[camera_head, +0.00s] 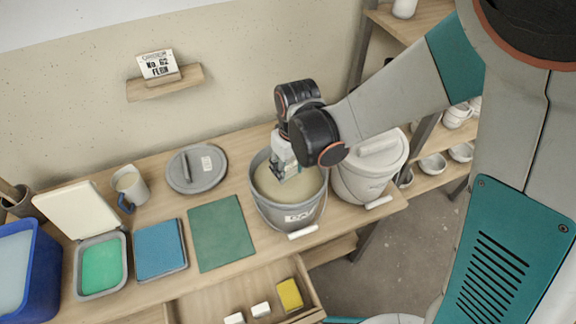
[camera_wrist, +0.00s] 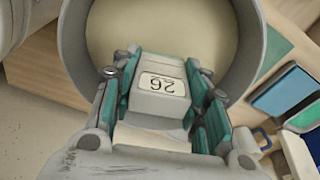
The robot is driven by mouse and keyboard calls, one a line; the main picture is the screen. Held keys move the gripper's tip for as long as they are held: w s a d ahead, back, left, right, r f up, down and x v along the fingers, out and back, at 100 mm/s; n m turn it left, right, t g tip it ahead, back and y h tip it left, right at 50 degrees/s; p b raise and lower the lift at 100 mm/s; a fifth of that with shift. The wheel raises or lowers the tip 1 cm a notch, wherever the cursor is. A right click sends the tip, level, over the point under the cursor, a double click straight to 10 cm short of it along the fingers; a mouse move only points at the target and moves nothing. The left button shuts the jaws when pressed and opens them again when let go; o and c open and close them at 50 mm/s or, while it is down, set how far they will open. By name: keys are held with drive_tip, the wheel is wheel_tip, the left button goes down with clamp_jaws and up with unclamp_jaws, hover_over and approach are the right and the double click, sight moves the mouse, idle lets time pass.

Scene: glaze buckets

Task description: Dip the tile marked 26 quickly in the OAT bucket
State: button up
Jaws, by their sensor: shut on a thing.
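The grey bucket (camera_head: 262,207) stands on the bench with its lid off, and its label reads "OA" with the rest unclear. It holds pale cream glaze, and its inner wall (camera_wrist: 82,50) fills the top of the wrist view. My gripper (camera_head: 286,172) points down inside the bucket's mouth. In the wrist view, my gripper (camera_wrist: 163,72) is shut on a pale tile (camera_wrist: 160,98) with a label reading 26, upside down. The tile is over the glaze; whether its lower end touches the surface is hidden.
A lidded pale bucket (camera_head: 352,183) stands close on the right. A loose grey lid (camera_head: 210,178), a mug (camera_head: 131,184), a green mat (camera_head: 220,232) and a blue pad (camera_head: 160,249) lie left. An open drawer (camera_head: 203,301) with a yellow block (camera_head: 289,294) is in front.

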wheel_tip(320, 180, up, 7)
drive_tip(key=p, duration=0.5)
drive_tip(key=shift+r, duration=0.2)
drive_tip(key=shift+f, duration=0.1)
